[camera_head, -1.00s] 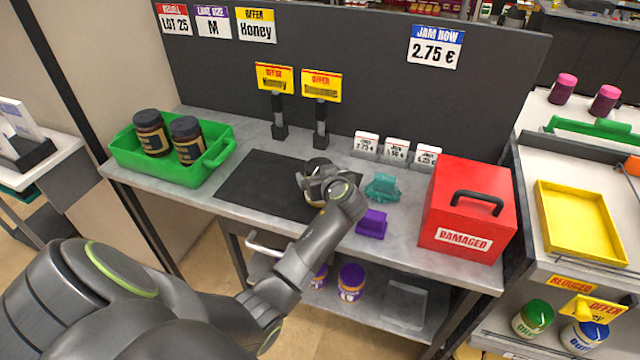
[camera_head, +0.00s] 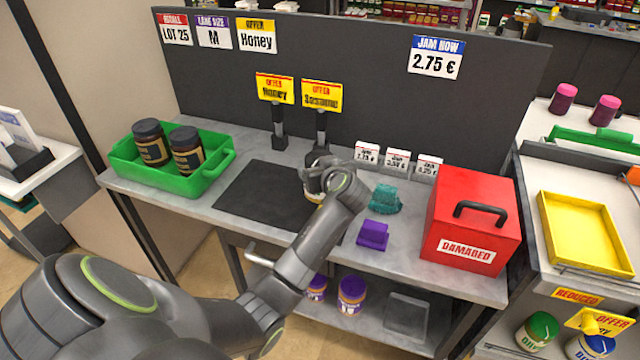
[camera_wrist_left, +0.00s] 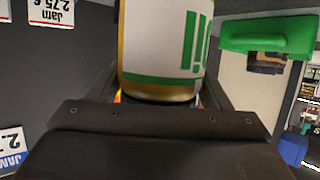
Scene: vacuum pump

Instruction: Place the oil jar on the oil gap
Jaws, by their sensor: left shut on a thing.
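The oil jar (camera_wrist_left: 165,45) has a white label with a green band and partly visible green letters, above an amber base. It fills the top middle of the left wrist view. My left gripper (camera_head: 317,180) is shut on it over the right part of the black mat (camera_head: 258,195). In the head view the gripper hides most of the jar; only a pale sliver shows. I cannot tell whether the jar touches the mat. I cannot pick out the oil gap for certain. My right gripper is not in view.
A green crate (camera_head: 215,178) with two dark jars stands left of the mat. Teal (camera_head: 386,199) and purple (camera_head: 374,233) objects lie right of the gripper, before a red box (camera_head: 470,222). Two sign posts stand behind it. The right shelf holds a yellow tray (camera_head: 585,232) and jars below.

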